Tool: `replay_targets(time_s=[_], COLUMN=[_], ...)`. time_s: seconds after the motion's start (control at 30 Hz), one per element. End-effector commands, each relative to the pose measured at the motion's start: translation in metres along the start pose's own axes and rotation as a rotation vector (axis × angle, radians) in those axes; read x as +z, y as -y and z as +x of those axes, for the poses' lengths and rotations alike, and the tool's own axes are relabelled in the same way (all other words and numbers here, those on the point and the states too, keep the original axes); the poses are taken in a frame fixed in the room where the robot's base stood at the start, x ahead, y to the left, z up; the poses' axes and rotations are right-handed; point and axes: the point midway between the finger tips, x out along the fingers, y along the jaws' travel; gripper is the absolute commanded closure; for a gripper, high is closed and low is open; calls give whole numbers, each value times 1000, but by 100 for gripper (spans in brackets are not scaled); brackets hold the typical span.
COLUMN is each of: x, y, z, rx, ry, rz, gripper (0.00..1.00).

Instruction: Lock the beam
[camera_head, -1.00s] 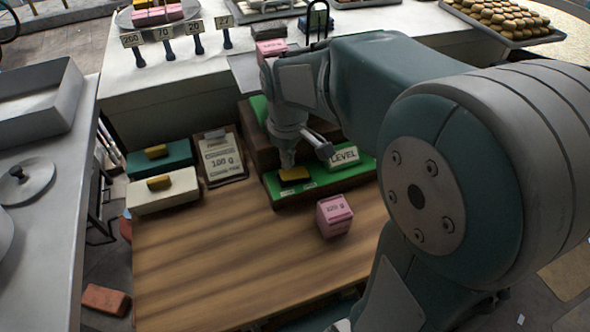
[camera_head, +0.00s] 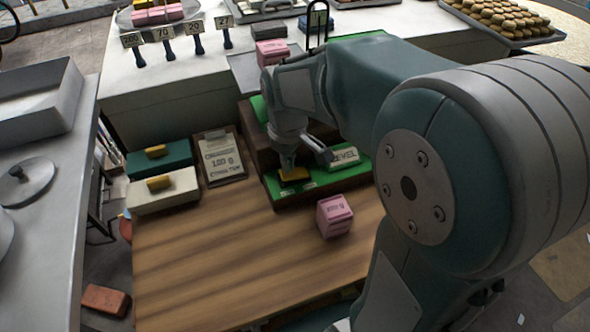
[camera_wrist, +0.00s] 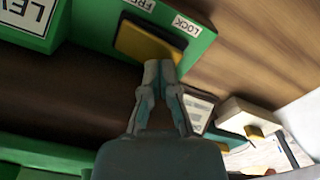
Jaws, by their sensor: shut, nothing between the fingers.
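A yellow switch block (camera_head: 294,175) sits on the green front step of the balance base (camera_head: 330,183). In the wrist view the yellow block (camera_wrist: 147,44) lies beside the white LOCK label (camera_wrist: 187,25) and a partly cut-off FREE label (camera_wrist: 143,4). My gripper (camera_head: 288,166) is shut and empty, pointing down at the block. In the wrist view its fingertips (camera_wrist: 159,68) overlap the block's near edge; I cannot tell whether they touch it. The beam itself is mostly hidden behind my arm.
A LEVEL sign (camera_head: 343,157) stands right of the block. A pink weight (camera_head: 334,215) sits in front on the wooden table (camera_head: 230,270). A clipboard (camera_head: 221,157), a teal box (camera_head: 160,160) and a cream box (camera_head: 162,191) are to the left. The table's front is clear.

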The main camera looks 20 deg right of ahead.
Motion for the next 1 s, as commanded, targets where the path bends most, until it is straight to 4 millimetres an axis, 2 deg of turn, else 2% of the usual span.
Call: replay_targets(time_s=[1.0], x=[0], y=[0], z=[13], rx=[0], ry=[1], rz=[0], gripper=[100])
